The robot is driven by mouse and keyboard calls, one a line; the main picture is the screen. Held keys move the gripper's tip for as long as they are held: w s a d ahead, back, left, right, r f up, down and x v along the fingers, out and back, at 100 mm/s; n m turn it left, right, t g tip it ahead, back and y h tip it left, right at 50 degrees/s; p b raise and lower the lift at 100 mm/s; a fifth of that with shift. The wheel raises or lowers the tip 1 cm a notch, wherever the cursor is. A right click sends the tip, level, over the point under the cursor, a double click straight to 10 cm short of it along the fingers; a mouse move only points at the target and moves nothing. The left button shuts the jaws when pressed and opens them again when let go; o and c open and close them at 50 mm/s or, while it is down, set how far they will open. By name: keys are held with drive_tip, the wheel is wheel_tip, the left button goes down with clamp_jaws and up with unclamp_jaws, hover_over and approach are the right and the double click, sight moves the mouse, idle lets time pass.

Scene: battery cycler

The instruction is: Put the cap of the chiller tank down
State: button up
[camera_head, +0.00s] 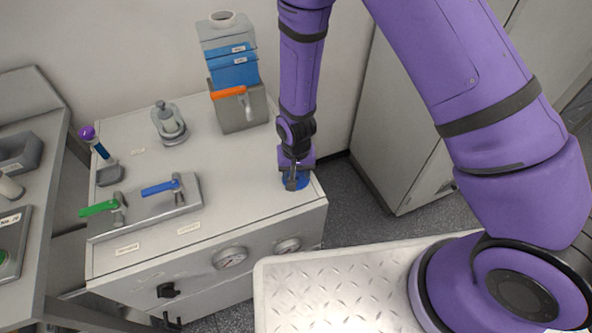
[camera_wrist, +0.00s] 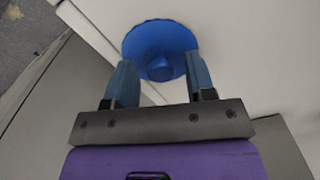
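The blue cap (camera_head: 302,183) is a round disc with a small central knob. It appears to lie flat on the white bench top, near its front right corner. In the wrist view the cap (camera_wrist: 160,40) shows with its knob facing my gripper (camera_wrist: 160,80). The two fingers are apart, one on each side of the knob, with gaps between. In the head view my gripper (camera_head: 292,180) points down at the cap and hides part of it. The chiller tank (camera_head: 233,68), translucent with blue liquid, stands at the back with its round top neck uncovered.
An orange-handled valve (camera_head: 229,93) sits at the tank's front. A plate with a blue lever (camera_head: 160,188) and a green lever (camera_head: 99,208) lies left of the cap. A grey round fitting (camera_head: 169,125) stands behind. The bench middle is clear.

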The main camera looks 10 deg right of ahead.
sight(296, 173)
drive_tip(key=shift+r, duration=0.1)
wheel_tip(296, 173, up, 12)
idle(0.7)
